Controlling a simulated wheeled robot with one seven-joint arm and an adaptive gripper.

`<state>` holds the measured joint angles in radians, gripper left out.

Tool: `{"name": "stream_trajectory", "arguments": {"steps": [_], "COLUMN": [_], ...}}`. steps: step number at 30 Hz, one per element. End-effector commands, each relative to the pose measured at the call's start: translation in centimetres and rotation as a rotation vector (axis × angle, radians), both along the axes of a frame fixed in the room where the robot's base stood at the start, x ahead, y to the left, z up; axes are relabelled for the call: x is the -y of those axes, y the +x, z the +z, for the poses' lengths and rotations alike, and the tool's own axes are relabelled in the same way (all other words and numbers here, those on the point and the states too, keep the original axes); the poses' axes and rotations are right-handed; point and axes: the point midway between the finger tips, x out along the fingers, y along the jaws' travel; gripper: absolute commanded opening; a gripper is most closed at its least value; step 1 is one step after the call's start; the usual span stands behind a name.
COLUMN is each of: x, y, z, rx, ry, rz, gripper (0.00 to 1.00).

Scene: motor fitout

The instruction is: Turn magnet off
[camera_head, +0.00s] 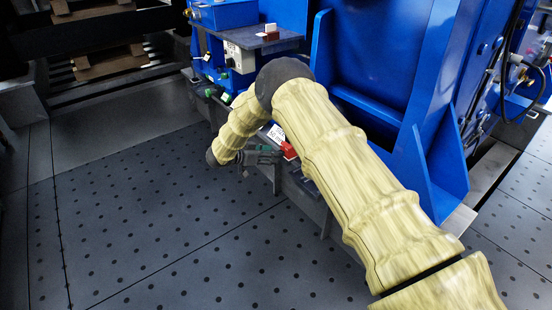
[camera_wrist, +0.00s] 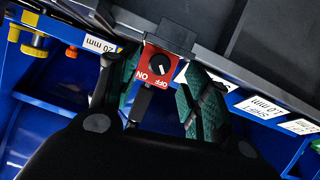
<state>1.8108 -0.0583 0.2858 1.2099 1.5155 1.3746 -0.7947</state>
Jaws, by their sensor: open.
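The magnet switch is a red block with a round black knob and white ON and OFF lettering. In the wrist view the red switch (camera_wrist: 158,66) sits ahead of my gripper (camera_wrist: 162,80), between its two green-padded fingers. The lettering appears upside down there. The knob bears a small white mark, but I cannot tell clearly which word it points to. My gripper is open, one finger on each side of the switch; I cannot tell whether either touches it. In the head view the red switch (camera_head: 289,150) shows just right of my gripper (camera_head: 264,156), at the machine's low front edge.
The blue machine (camera_head: 365,50) rises behind the switch. A dark ledge (camera_wrist: 240,62) runs along its front, with white size labels (camera_wrist: 262,107) below. Yellow fittings (camera_wrist: 35,47) lie to the left in the wrist view. The dotted dark floor (camera_head: 150,220) in front is clear.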

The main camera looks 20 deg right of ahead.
Motion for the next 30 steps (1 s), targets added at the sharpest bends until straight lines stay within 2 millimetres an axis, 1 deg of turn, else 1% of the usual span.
{"name": "stream_trajectory", "arguments": {"steps": [1,3,9,19,20,21,26,27,30], "x": [0.6,1.3,2.6,2.9,2.9,2.9,2.9,2.9,2.9], "y": [0.2,0.4,0.8,0.9,0.9,0.9,0.9,0.9,0.9], "z": [-0.5,-0.8,-1.2,-1.2,-1.2,-1.2,-1.2,-1.2,-1.2], "rx": [0.001,0.001,0.002,0.001,0.001,0.001,0.000,0.000,0.001], "ry": [0.000,-0.001,0.000,0.001,0.001,0.001,0.000,0.000,0.001], "rz": [0.000,0.000,0.001,0.001,0.001,0.001,0.001,0.001,0.001], "gripper": [0.48,0.48,0.48,0.48,0.46,0.39,0.09,0.02,0.02]}}
